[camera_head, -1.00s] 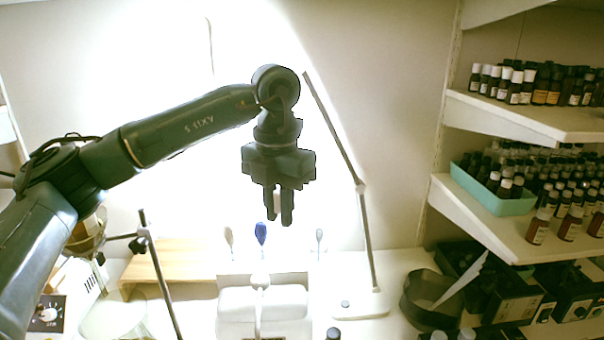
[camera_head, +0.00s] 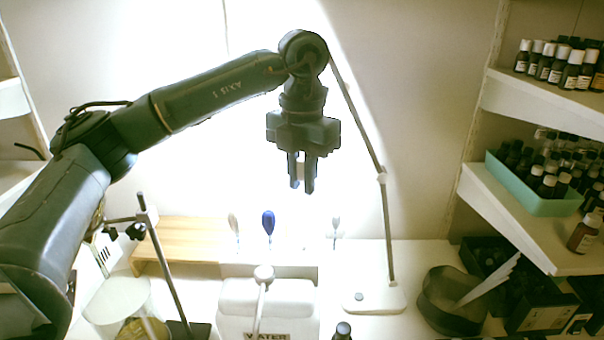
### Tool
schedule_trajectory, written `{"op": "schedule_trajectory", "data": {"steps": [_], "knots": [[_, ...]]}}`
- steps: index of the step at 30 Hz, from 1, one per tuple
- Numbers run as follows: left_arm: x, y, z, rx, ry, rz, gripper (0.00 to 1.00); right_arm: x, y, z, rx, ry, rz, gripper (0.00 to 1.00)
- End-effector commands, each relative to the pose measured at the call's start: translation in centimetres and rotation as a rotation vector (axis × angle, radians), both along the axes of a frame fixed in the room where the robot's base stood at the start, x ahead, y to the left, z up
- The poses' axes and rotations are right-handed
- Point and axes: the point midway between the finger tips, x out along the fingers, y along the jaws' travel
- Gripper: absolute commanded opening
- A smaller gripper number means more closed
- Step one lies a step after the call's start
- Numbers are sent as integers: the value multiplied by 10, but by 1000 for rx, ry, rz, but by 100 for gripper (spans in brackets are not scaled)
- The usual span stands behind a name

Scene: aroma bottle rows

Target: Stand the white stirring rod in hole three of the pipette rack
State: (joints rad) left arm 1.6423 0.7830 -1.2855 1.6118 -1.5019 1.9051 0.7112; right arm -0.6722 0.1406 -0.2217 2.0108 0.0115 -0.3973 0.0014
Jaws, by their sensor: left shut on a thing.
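My left gripper (camera_head: 301,186) hangs fingers down in front of the bright wall, well above the bench. It is shut on a small pale piece (camera_head: 300,168), which fits the white stirring rod; the rest of the rod is lost in the glare. Below it, a blue-bulbed pipette (camera_head: 268,222) and two pale-bulbed pipettes (camera_head: 235,223) (camera_head: 335,226) stand upright in a row. The white pipette rack (camera_head: 290,262) under them is washed out, partly behind a white container, and its holes cannot be made out. My right gripper is not in view.
A white container (camera_head: 240,300) labelled WATER stands in front of the rack. A lamp (camera_head: 387,230) rises just right of it. A wooden stand (camera_head: 180,240) and a metal stand rod (camera_head: 165,270) are left. Bottle shelves (camera_head: 530,110) fill the right side.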

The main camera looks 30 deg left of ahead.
Motion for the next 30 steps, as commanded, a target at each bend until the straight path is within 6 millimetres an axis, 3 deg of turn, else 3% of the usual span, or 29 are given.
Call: {"op": "schedule_trajectory", "data": {"steps": [15, 30], "knots": [[0, 0, -32, -1, 1, 0, 1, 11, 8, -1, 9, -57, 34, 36], [0, 0, -35, 0, 0, 0, 1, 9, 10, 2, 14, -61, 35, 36]]}}
